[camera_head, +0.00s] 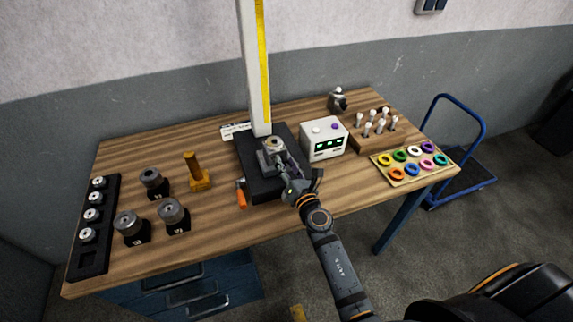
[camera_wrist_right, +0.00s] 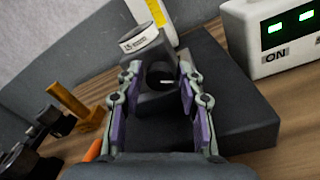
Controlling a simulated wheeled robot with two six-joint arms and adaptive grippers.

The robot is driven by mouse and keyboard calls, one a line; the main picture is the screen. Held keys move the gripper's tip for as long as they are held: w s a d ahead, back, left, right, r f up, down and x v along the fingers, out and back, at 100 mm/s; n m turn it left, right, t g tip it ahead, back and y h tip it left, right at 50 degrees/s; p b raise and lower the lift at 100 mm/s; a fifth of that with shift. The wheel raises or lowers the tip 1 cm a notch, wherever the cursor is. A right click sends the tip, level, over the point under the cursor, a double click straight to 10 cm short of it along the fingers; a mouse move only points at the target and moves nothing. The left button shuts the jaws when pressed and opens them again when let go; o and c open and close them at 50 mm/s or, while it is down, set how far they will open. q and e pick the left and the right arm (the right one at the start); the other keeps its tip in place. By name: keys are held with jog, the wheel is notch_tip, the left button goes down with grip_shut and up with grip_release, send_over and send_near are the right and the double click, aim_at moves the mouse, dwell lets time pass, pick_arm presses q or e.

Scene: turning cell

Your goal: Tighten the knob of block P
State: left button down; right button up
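Several dark blocks with round grey metal knobs stand on the left of the table: a back one (camera_head: 152,180), a front left one (camera_head: 130,226) and a front right one (camera_head: 173,214). I cannot read a P on any of them. My right gripper (camera_head: 284,172) is over the black base plate (camera_head: 262,188) at the height gauge. In the wrist view, its fingers (camera_wrist_right: 157,72) are open, with nothing held. Between and beyond them is a grey block (camera_wrist_right: 150,57) with a dark round opening and a labelled metal disc (camera_wrist_right: 138,38) on top. My left gripper is not in view.
A black rack (camera_head: 92,225) of metal discs lies at the left edge. A yellow-brown post (camera_head: 194,170), an orange handle (camera_head: 241,196), a white display box (camera_head: 324,139), a peg block (camera_head: 378,139) and a tray of coloured rings (camera_head: 411,163) stand around. The front middle is clear.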

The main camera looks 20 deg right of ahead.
jog(key=shift+o, duration=0.6)
